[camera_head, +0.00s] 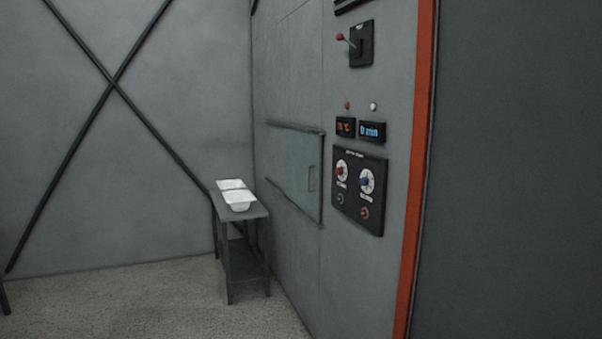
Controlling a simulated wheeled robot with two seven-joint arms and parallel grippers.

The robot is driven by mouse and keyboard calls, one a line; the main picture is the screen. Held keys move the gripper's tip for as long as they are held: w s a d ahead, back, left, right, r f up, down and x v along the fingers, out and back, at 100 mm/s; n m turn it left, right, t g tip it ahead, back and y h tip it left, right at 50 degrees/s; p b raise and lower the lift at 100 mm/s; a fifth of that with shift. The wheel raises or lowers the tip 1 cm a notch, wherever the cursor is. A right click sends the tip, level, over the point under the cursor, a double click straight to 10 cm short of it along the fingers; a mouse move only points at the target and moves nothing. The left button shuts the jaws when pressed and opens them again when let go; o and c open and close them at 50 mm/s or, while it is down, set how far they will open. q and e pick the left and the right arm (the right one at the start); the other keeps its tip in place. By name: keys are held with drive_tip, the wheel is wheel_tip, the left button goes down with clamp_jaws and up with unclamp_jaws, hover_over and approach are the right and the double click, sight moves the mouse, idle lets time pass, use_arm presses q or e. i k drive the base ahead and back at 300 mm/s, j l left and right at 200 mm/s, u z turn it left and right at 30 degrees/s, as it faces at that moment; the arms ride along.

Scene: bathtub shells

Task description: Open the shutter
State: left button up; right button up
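A grey wall or machine front fills the middle of the head view. A lever with a red knob (341,37) sits on a black plate (361,45) high on it. Which part is the shutter is not clear. Neither of my grippers is in view.
A small dark table (227,264) with white tub shells (240,200) on it stands left of the panel. An orange-red vertical edge (417,170) borders a dark surface (515,170) on the right. Speckled floor (130,300) is clear at the left front.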

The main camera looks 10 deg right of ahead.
sight(303, 149)
drive_tip(key=i+l+u, duration=0.1)
drive_tip(key=i+l, duration=0.3)
drive_tip(key=i, duration=0.25)
drive_tip(key=i+l+u, duration=0.1)
drive_tip(key=i+l, duration=0.35)
drive_tip(key=i, duration=0.2)
drive_tip(key=i+l+u, duration=0.1)
drive_tip(key=i+l, duration=0.4)
drive_tip(key=i, duration=0.15)
